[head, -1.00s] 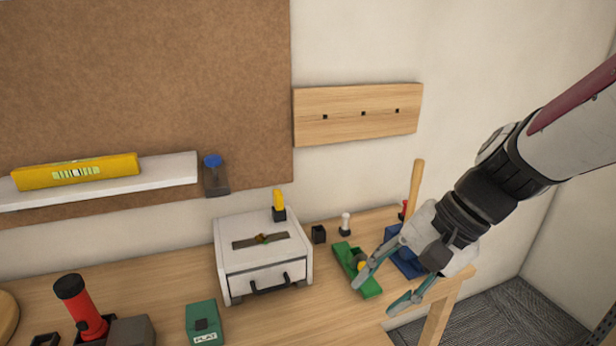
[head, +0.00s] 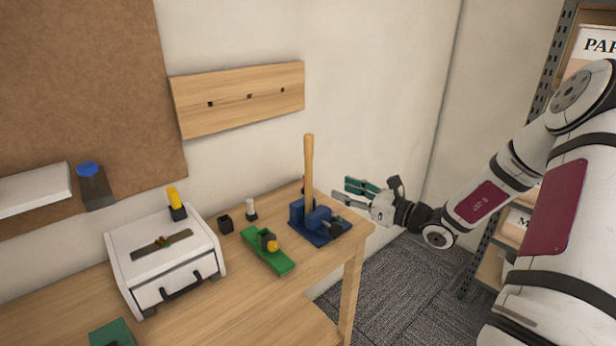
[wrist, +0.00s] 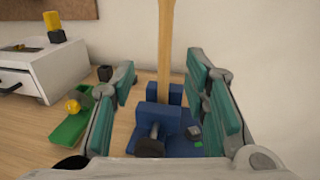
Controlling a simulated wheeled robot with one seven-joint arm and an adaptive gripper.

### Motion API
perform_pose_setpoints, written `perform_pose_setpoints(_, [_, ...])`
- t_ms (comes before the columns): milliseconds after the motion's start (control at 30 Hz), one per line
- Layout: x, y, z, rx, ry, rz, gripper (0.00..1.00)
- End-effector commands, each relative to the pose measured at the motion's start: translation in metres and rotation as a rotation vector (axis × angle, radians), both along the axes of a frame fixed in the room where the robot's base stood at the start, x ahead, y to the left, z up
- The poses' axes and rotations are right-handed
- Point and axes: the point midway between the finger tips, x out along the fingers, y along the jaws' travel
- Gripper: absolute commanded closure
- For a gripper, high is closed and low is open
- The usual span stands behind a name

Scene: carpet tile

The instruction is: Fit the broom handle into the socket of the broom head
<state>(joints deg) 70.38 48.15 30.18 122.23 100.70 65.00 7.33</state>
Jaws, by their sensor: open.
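A light wooden handle (head: 309,160) stands upright at a blue vise-like fixture (head: 333,222) on the right end of the bench. In the wrist view the handle (wrist: 166,45) rises between my fingers, and the blue fixture (wrist: 180,119) is below it. My gripper (head: 341,187) is open and empty, to the right of the handle and apart from it in the head view. Its teal finger pads show on both sides of the wrist view. The foot of the handle is partly hidden by the fixture. I cannot make out a separate broom head.
A green block with a yellow knob (head: 267,249), a white-topped peg (head: 251,210) and a black block (head: 225,224) stand left of the fixture. A white drawer box (head: 165,260) is further left. Shelving stands at right.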

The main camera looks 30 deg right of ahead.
Motion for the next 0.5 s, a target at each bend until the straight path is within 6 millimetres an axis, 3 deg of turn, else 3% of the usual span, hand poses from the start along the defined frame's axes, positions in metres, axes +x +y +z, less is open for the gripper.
perform_pose_setpoints(133, [0.008, -0.006, -0.003, 0.027, -0.001, -0.028, 0.58])
perform_pose_setpoints(500, [0.066, 0.022, -0.003, 0.025, -0.001, -0.025, 0.58])
